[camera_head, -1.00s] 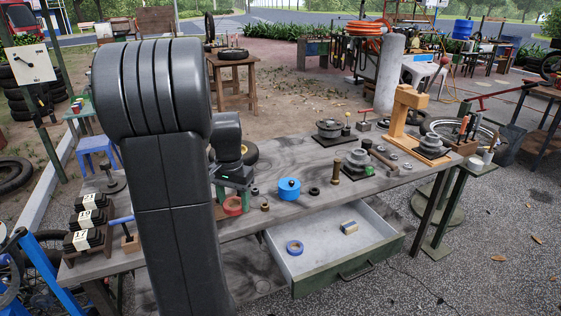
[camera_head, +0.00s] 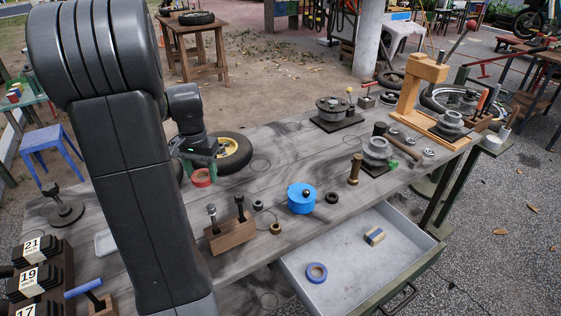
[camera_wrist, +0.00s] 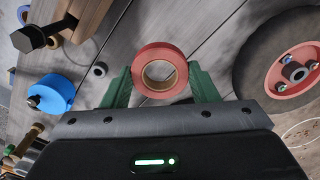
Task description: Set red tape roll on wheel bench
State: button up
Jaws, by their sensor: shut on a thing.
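My gripper (camera_head: 198,165) has green fingers and is shut on the red tape roll (camera_head: 202,182), above the grey workbench (camera_head: 290,150). The wrist view shows the tape roll (camera_wrist: 159,53) between the two fingers (camera_wrist: 160,84), with its hole facing the camera. I cannot tell how high the roll is above the surface. A wooden bench (camera_head: 188,25) with a tire (camera_head: 197,18) on its top stands on the ground at the back, beyond the workbench. Its near top edge and legs show. My arm hides part of the workbench's left side.
An open drawer (camera_head: 345,270) juts from the workbench front, with a blue tape roll (camera_head: 317,272) inside. Open ground lies before the wooden bench.

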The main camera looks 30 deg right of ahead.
aim_at(201, 174)
notch_tip(201, 174, down, 2)
jog(key=shift+f+b, duration=0.15)
jog(key=shift+b, duration=0.35)
jog(key=shift+w+f, duration=0.3)
jog(key=shift+f, duration=0.1)
notch_tip(201, 174, down, 10)
jog(key=shift+s+r+b, duration=0.1)
jog(key=shift+b, duration=0.45)
jog(key=shift+f, duration=0.2)
jog(key=o, duration=1)
jog(key=shift+c, duration=0.2)
jog(key=shift+r, duration=0.1)
notch_tip(201, 174, up, 12)
jog(key=shift+r+p, duration=0.1)
jog(key=shift+p, duration=0.5)
